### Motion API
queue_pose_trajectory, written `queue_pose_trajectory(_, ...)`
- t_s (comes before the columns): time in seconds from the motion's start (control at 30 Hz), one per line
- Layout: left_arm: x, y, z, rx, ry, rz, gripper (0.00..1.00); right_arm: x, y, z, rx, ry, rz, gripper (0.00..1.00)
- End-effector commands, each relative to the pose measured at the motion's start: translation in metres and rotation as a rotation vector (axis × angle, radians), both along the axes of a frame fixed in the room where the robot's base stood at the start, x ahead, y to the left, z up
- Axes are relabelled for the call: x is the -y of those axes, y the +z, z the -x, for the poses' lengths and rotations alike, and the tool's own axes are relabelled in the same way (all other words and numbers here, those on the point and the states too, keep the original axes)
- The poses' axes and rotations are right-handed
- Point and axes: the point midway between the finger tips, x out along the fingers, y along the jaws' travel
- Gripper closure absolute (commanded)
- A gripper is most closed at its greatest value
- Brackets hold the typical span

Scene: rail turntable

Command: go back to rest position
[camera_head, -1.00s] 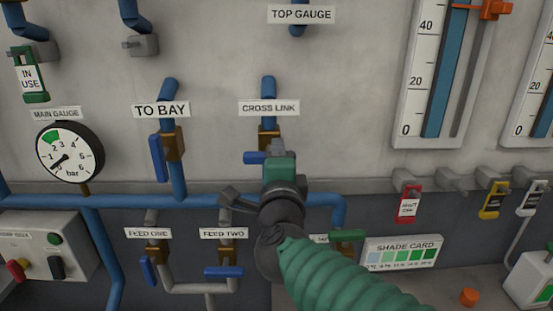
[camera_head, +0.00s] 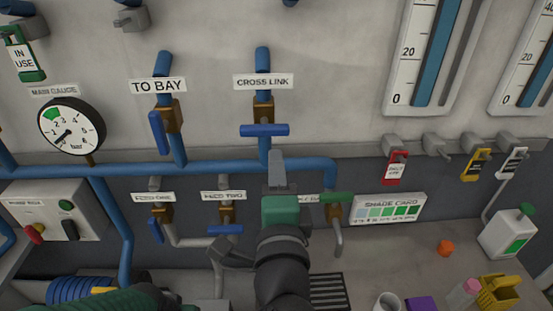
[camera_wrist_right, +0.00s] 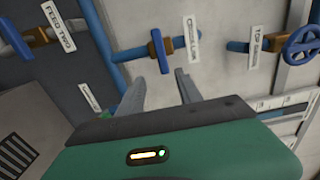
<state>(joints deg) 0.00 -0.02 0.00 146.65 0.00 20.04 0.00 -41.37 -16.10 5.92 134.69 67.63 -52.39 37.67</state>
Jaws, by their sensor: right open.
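My right gripper (camera_head: 277,163) is open and empty in front of the panel, below the cross link valve. Its grey fingers also show apart in the wrist view (camera_wrist_right: 158,92), with nothing between them. The cross link valve's blue handle (camera_head: 264,130) lies crosswise, clear of the fingers in the head view; it also shows beyond them in the wrist view (camera_wrist_right: 160,51). My left gripper is not in view; a dark and green arm part shows at the bottom left.
The to bay valve (camera_head: 157,132) is at left, above the feed two valve (camera_head: 225,229). A blue pipe (camera_head: 215,168) crosses the panel. An orange piece (camera_head: 446,248), a white bottle (camera_head: 508,233) and a yellow object (camera_head: 498,292) stand on the bench at right.

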Motion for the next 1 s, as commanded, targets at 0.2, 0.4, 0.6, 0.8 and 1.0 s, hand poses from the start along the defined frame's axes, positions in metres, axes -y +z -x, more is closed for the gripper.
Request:
queue_pose_trajectory(0.2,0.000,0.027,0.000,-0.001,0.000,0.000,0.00,-0.001,0.003,0.027,0.003,0.005,-0.001,0.58)
queue_pose_trajectory(0.4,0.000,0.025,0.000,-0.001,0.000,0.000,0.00,0.000,-0.001,0.030,0.003,0.003,-0.002,0.58)
queue_pose_trajectory(0.6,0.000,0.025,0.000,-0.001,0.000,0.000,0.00,0.000,-0.001,0.030,0.003,0.003,-0.002,0.58)
queue_pose_trajectory(0.8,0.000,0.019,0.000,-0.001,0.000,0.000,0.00,-0.003,-0.024,0.015,-0.035,0.051,0.116,0.58)
queue_pose_trajectory(1.0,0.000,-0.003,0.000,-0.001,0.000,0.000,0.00,0.021,-0.174,-0.018,-0.340,0.357,0.722,0.58)
